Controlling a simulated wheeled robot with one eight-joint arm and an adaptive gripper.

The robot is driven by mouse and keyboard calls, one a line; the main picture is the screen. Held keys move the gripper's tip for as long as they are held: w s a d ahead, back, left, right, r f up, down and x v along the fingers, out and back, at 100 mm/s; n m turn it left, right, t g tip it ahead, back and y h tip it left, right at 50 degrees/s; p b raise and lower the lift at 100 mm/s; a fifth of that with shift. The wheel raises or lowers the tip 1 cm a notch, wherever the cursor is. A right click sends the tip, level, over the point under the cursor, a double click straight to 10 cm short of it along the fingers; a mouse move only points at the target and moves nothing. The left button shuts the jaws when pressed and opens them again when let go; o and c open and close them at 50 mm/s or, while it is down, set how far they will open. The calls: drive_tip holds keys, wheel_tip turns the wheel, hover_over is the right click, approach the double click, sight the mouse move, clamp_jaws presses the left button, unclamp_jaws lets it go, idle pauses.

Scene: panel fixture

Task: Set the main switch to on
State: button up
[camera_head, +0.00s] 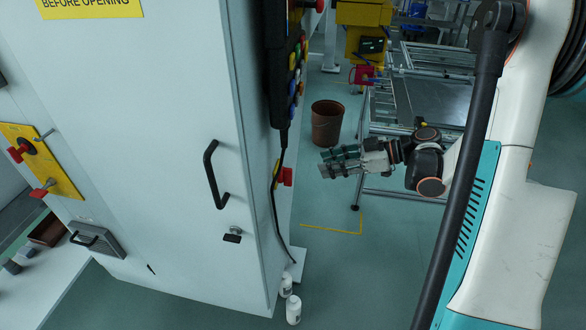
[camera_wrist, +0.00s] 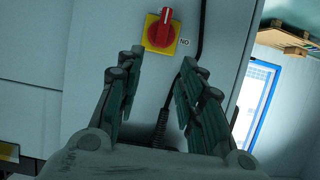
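The main switch is a red rotary knob (camera_wrist: 163,28) on a yellow plate, on the side of the grey cabinet. Its handle lies close to upright in the wrist view, slightly tilted. Lettering that looks like "NO" shows at the plate's right edge. In the head view the red switch (camera_head: 286,176) shows edge-on on the cabinet's right side. My gripper (camera_head: 323,163) is just right of it, pointing at the cabinet. In the wrist view the two fingers of my gripper (camera_wrist: 162,58) are apart and empty, with the knob beyond the gap. They appear not to touch it.
The cabinet (camera_head: 170,130) has a black door handle (camera_head: 212,174). A black pendant (camera_head: 287,65) with coloured buttons hangs on its side, its cable running down near the switch. A brown bin (camera_head: 326,122) and a metal-framed table (camera_head: 435,100) stand behind my arm.

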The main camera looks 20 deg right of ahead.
sight(286, 177)
drive_tip(key=b+x, duration=0.2)
drive_tip(key=x, duration=0.9)
drive_tip(key=shift+b, duration=0.35)
drive_tip(key=shift+a+f, duration=0.1)
clamp_jaws()
